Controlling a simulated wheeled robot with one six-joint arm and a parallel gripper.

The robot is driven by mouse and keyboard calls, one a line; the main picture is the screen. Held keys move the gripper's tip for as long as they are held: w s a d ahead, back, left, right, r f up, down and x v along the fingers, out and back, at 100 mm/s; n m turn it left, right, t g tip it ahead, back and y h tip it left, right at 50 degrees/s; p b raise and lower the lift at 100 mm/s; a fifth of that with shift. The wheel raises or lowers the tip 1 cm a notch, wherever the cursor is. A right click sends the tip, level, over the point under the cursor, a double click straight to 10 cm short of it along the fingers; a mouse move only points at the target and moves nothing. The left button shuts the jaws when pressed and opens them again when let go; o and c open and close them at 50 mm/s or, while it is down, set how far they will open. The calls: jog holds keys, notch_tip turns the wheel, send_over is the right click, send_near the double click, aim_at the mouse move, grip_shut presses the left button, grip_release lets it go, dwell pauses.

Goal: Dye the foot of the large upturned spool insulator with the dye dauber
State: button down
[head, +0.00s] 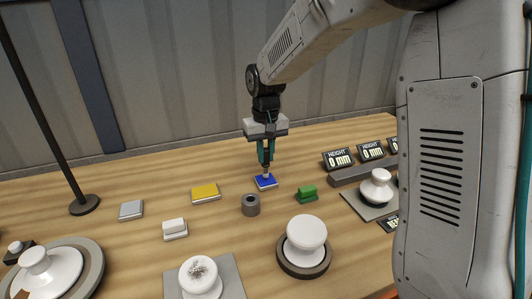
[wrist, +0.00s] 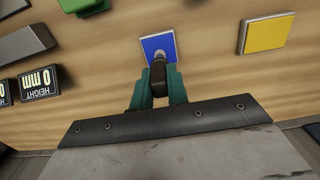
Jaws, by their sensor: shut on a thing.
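My gripper (head: 265,160) is shut on the dye dauber, a dark slim handle (wrist: 159,75) with a pale end, held upright. Its lower end is at the blue pad (head: 265,182), also in the wrist view (wrist: 166,42); it looks in contact, though a tiny gap is hard to rule out. A large white spool insulator (head: 306,233) stands in a dark round ring (head: 303,270) at front centre, well away from my gripper. Its broad pale top shows no dye. I cannot tell for certain whether it is the upturned one.
A grey hollow cylinder (head: 251,207), green block (head: 307,195), yellow pad (head: 205,193), grey pad (head: 131,210) and white block (head: 174,226) stand nearby. Other white insulators stand front left (head: 38,260), front centre with dark marks (head: 200,276), and right (head: 376,186). Height displays (head: 338,160) line the right.

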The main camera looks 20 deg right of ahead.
jog(key=shift+f, duration=0.6)
dwell(1.3)
jog(key=shift+r, duration=3.55)
jog(key=shift+f, duration=3.5)
jog(key=shift+r, duration=0.1)
